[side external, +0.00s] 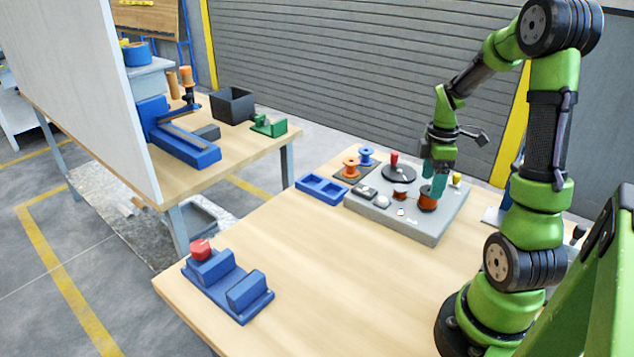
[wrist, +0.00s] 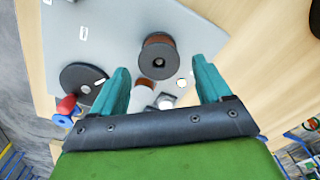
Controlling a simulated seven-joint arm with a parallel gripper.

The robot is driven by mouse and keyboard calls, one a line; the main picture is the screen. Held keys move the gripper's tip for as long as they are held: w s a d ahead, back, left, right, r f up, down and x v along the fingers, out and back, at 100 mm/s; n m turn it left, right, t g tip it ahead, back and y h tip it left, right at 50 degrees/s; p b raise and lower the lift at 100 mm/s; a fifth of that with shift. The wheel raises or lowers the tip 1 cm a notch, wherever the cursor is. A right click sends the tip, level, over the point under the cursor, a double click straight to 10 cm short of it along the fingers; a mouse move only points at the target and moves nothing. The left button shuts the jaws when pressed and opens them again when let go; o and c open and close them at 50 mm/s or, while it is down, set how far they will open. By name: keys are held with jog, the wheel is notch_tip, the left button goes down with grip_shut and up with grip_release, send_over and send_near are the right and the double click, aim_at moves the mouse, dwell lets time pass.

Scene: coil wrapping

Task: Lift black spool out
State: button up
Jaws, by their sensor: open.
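The black spool (wrist: 158,58) has a dark round flange with a small centre hole and copper-brown winding. In the side view it stands on the grey machine plate (side external: 420,228), with its brown winding (side external: 428,202) showing below my gripper. My gripper (wrist: 162,76) is open, its two teal fingers pointing down. In the side view the fingers (side external: 433,186) are right above or around the spool's top; I cannot tell whether they touch it. In the wrist view the spool lies just beyond the fingertips, roughly centred in the gap.
A dark disc (side external: 398,174) with a red knob, a small copper reel (side external: 400,194) and a yellow knob (side external: 457,180) sit on the plate. Orange (side external: 351,167) and blue (side external: 366,156) spools and a blue tray (side external: 321,189) stand left. The front table is mostly clear beyond a blue cradle (side external: 228,285).

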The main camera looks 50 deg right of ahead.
notch_tip(320, 180, down, 4)
jog(key=shift+f, duration=0.2)
jog(key=shift+c, duration=0.4)
jog(key=c, duration=1)
